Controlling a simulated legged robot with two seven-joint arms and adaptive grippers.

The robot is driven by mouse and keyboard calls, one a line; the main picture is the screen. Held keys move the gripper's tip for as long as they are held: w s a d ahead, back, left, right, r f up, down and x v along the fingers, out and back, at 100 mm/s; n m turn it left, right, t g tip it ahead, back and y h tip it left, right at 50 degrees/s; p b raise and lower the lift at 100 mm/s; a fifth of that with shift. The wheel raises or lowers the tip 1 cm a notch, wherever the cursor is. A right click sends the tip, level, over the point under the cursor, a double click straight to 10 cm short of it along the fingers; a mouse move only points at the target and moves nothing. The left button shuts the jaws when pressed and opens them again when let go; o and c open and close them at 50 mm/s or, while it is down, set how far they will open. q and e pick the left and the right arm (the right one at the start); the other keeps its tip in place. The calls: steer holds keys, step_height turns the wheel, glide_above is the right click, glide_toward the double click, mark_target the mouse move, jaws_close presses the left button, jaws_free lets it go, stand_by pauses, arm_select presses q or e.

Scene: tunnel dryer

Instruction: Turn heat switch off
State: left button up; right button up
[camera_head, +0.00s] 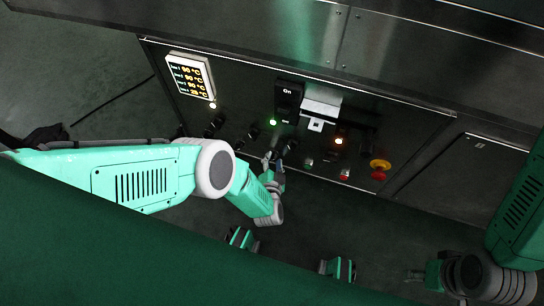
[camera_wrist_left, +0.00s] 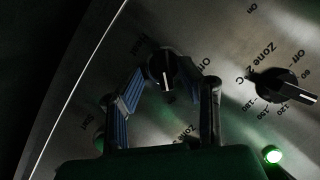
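The dryer's control panel (camera_head: 240,110) carries several dark knobs. My left gripper (camera_head: 272,163) is at the panel's lower middle, by the knobs. In the left wrist view, my left gripper (camera_wrist_left: 168,92) is open, with its blue-padded fingers on either side of a small black knob (camera_wrist_left: 160,68) with a white pointer line. I cannot tell whether the fingers touch it.
A larger Zone 2 dial (camera_wrist_left: 283,86) and a lit green lamp (camera_wrist_left: 272,155) are right of the fingers. Open floor lies below.

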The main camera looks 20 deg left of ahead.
arm_select(q)
steer(key=shift+a, duration=0.35)
jaws_close()
steer(key=n+h, duration=0.3)
steer(key=n, duration=0.2)
steer(key=n+h, duration=0.2)
steer(key=n, duration=0.1)
steer(key=shift+w+a+g+h, duration=0.1)
steer(key=shift+a+g+h, duration=0.2)
steer(key=shift+a, duration=0.05)
steer(key=shift+a+n+h, duration=0.1)
steer(key=shift+n+h, duration=0.8)
steer(key=shift+n, duration=0.6)
arm_select(e)
steer(key=shift+s+a+r, duration=0.1)
steer(key=shift+a, duration=0.2)
arm_select(q)
steer(key=shift+w, duration=0.1)
